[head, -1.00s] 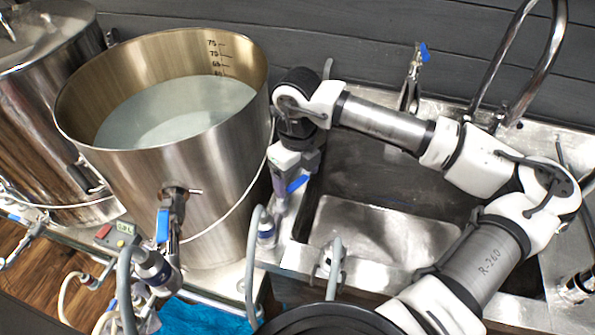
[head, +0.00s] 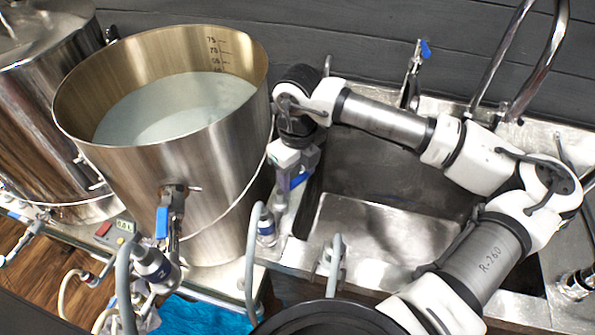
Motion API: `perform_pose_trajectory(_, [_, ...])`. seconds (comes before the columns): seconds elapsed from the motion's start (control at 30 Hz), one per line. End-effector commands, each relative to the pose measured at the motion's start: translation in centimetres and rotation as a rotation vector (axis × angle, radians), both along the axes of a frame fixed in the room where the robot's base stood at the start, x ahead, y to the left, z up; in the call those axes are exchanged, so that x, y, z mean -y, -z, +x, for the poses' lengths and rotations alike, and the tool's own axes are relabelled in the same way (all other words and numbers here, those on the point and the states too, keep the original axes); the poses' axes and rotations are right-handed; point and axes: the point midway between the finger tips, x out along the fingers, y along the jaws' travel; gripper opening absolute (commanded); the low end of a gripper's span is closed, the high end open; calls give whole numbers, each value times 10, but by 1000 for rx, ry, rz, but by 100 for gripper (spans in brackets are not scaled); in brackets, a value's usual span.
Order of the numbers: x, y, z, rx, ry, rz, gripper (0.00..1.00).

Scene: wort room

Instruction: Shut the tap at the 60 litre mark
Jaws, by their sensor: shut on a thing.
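The large open steel kettle (head: 200,190) stands left of the sink with pale liquid (head: 175,108) in it. Its inside scale (head: 216,55) shows 75, 70 and 65, with a lower mark, probably 60, right at the liquid's surface. My gripper (head: 298,172) points down between the kettle and the sink. It is shut at a blue lever (head: 300,180), which looks like a tap handle; the tap's body is mostly hidden by my gripper. Another blue lever (head: 162,222) hangs down on the kettle's front valve.
A second steel vessel (head: 50,110) stands at the far left. The steel sink (head: 375,235) has a tall curved spout (head: 540,75) and a blue-handled tap (head: 425,48) behind it. Grey hoses (head: 250,265) and a small display box (head: 118,230) crowd the front. A blue cloth (head: 205,315) lies below.

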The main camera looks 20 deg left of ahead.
Motion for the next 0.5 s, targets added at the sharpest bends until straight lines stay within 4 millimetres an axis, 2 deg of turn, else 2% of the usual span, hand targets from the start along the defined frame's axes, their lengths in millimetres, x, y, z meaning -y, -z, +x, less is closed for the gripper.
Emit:
perform_pose_trajectory(0.27, [6, 6, -3, 3, 124, -1, 15])
perform_pose_trajectory(0.5, [13, 8, -11, 4, 331, -1, 15])
